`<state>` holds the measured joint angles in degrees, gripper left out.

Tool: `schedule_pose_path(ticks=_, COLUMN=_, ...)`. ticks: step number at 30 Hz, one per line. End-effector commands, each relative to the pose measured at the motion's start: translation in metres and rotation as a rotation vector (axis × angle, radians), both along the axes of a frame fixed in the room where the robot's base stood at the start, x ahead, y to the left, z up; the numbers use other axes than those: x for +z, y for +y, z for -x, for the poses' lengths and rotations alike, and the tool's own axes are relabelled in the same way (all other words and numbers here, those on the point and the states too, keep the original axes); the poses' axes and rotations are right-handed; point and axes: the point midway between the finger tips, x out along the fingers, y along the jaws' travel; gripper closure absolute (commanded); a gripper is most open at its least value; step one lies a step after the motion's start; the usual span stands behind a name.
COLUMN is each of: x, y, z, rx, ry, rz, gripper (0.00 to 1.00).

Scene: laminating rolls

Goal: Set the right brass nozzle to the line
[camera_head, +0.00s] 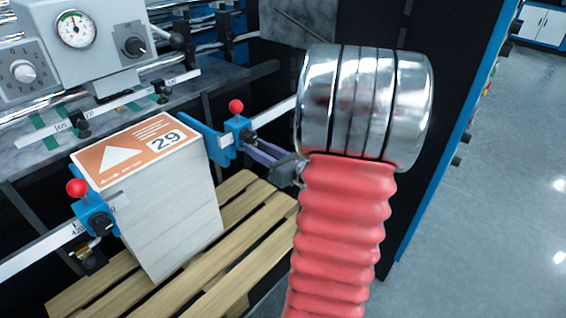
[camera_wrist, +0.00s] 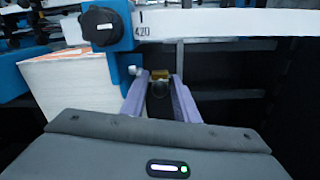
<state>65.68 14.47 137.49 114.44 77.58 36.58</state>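The right brass nozzle (camera_wrist: 160,74) is a small yellow block below the white rail in the wrist view. My gripper (camera_wrist: 161,77) has two purple fingers, one on each side of the nozzle, with small gaps visible. It looks open; contact cannot be seen. A short black line marked 420 (camera_wrist: 141,17) is on the rail, just right of the blue holder with a black knob (camera_wrist: 103,27). In the head view my gripper (camera_head: 260,152) is by the right blue holder with a red ball (camera_head: 237,125), and the right nozzle is hidden there.
A white stack with an orange label reading 29 (camera_head: 172,215) stands on a wooden pallet (camera_head: 250,265), left of my gripper. A left blue holder (camera_head: 95,215) sits on another rail (camera_head: 35,252). A gauge panel (camera_head: 75,45) is at upper left.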

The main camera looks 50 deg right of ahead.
Motion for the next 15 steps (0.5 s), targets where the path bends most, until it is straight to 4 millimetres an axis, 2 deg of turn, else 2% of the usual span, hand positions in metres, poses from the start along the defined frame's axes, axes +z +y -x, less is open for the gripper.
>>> schedule_pose_path(ticks=15, x=0.0, y=0.003, z=0.067, rx=-0.003, ry=0.001, rz=-0.001, gripper=0.72)
